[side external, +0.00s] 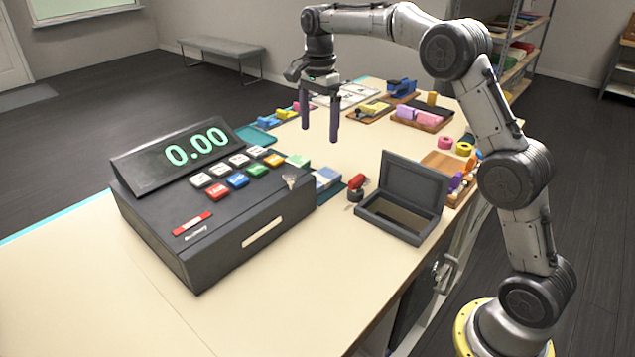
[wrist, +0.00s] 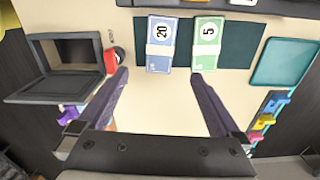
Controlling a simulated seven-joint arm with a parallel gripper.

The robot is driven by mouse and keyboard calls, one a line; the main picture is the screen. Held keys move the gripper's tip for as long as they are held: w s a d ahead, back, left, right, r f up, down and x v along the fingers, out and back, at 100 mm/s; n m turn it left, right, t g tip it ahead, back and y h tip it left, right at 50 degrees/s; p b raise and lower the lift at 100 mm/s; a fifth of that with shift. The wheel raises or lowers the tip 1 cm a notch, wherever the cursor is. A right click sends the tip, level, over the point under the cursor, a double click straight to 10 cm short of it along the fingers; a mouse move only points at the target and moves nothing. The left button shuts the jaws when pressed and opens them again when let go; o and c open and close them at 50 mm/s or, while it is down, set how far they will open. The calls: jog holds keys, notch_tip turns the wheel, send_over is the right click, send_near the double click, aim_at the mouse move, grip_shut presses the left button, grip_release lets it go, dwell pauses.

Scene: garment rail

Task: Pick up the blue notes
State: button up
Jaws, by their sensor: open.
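The blue notes (wrist: 161,46) are a banded stack marked 20, lying on a dark teal mat (wrist: 238,45). They also show in the side external view (side external: 326,178), beside the cash register and partly hidden by it. A green stack of notes (wrist: 208,44) marked 5 lies just to their right in the wrist view. My gripper (side external: 319,135) is open and empty, pointing down above the table. In the wrist view my gripper (wrist: 160,74) has its fingertips spread to either side of the blue notes' near end, with nothing between them.
The cash register (side external: 215,200) stands close to the notes. An open dark box (side external: 399,237) and a red stamp-like item (side external: 355,187) are nearby. A teal tray (wrist: 286,63) lies right in the wrist view. Several coloured items fill the table's far end.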

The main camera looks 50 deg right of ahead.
aim_at(319, 178)
notch_tip(319, 178, down, 14)
jog(key=shift+d+r, duration=0.1)
jog(key=shift+r, duration=0.15)
jog(key=c, duration=1.3)
jog(key=shift+r, duration=0.15)
jog(key=shift+c, duration=0.2)
jog(key=shift+r, duration=0.25)
notch_tip(319, 178, up, 3)
jog(key=shift+s+r, duration=0.1)
jog(key=shift+s, duration=0.05)
jog(key=s+a+r, duration=0.2)
jog(key=s+r, duration=1.1)
jog(key=r, duration=0.1)
jog(key=shift+s+a, duration=0.2)
